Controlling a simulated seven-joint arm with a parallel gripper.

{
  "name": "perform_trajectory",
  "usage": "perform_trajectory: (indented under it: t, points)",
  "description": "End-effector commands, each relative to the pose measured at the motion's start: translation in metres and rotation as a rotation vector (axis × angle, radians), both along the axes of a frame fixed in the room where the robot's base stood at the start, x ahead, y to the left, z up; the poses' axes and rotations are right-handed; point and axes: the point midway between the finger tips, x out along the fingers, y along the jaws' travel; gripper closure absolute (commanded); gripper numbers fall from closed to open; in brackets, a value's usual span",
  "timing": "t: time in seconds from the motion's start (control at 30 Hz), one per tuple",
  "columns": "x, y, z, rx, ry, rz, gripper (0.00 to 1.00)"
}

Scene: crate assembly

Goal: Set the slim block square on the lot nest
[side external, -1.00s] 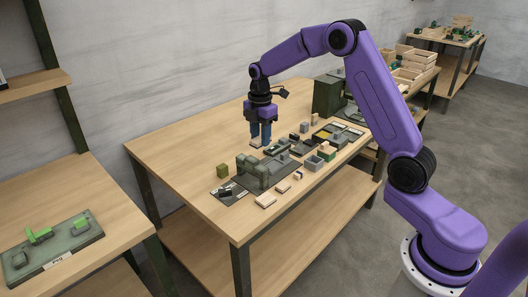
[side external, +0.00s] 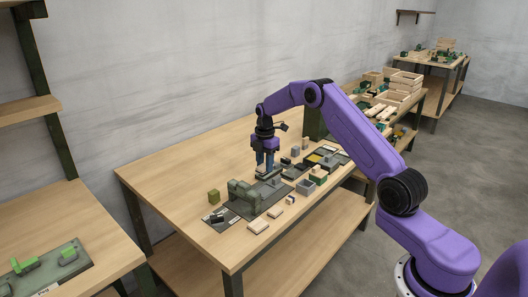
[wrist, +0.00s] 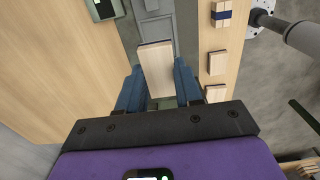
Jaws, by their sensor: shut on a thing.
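My gripper (side external: 265,172) is over the grey fixture plate (side external: 240,212) on the wooden table in the side external view. In the wrist view my gripper (wrist: 158,85) has its two blue fingers on either side of a slim, pale wood block (wrist: 157,68) and is shut on it. The block looks slightly tilted in that picture. Beyond its far end is a grey rectangular outline (wrist: 155,27) on the plate, which may be the lot nest. I cannot tell whether the block touches the plate; its underside is hidden.
Pale blocks (side external: 258,225) and a grey open box (side external: 305,187) lie along the front edge. The left part of the table is clear.

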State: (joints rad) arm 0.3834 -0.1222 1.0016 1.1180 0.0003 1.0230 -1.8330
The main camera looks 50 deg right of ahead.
Motion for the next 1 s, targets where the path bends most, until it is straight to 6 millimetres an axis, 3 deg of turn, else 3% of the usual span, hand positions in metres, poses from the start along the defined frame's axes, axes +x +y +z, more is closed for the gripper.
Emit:
perform_trajectory:
  t: [0.1, 1.0]
  points:
    - [0.0, 0.0, -0.018, 0.0, 0.002, 0.0, 0.94]
    - [0.0, 0.0, -0.082, 0.0, -0.001, 0.0, 0.94]
